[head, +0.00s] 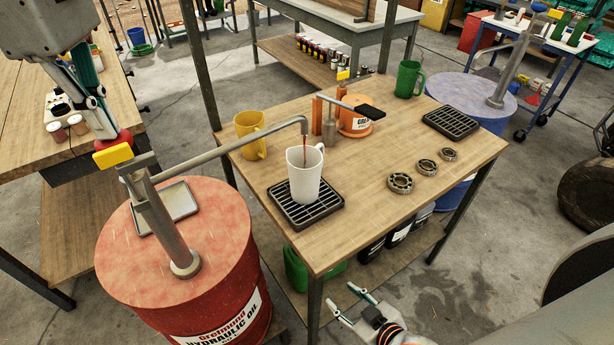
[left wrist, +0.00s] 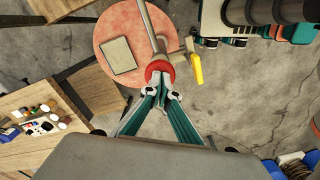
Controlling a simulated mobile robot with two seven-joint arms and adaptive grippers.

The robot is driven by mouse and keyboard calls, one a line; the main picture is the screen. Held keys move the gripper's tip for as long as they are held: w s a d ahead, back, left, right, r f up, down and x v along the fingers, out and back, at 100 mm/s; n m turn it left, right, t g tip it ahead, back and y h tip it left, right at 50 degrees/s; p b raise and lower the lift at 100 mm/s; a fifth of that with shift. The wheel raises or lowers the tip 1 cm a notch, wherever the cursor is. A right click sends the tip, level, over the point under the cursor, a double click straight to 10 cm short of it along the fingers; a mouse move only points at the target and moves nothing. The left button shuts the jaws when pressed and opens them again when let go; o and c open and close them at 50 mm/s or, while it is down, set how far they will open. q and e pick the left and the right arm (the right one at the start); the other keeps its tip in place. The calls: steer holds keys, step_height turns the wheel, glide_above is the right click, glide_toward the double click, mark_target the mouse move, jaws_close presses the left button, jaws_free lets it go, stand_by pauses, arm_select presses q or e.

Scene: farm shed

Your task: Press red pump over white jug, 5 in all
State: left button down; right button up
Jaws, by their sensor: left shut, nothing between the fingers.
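The red pump stands on a red hydraulic oil drum (head: 225,235); its grey column (head: 165,225) carries a red knob (head: 117,143) on top and a yellow tab (head: 113,156). Its spout reaches over the white jug (head: 305,178), and a thin reddish stream falls from it into the jug. The jug stands upright on a black drip grate (head: 322,214). My left gripper (head: 108,132) is shut and empty, its tips at the red knob, which also shows in the left wrist view (left wrist: 160,68). Contact is hard to tell. My right gripper (head: 346,300) is open and empty, low by the table's front.
The wooden table (head: 370,200) also holds a yellow jug (head: 250,135), a green jug (head: 408,79), an orange grease tub (head: 356,122), bearings (head: 401,183) and a second grate (head: 451,122). A blue drum (head: 470,95) with another pump stands behind right. A grey tray (head: 177,205) lies on the red drum.

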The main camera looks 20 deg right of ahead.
mark_target(112, 141)
arm_select(q)
steer(key=shift+f+b, duration=0.3)
steer(key=shift+f, duration=1.55)
steer(key=shift+r, duration=0.1)
steer(key=shift+r+p, duration=1.4)
steer(key=shift+p, duration=0.05)
steer(key=shift+r+p, duration=0.5)
steer(key=shift+r, duration=2)
steer(key=shift+f, duration=0.25)
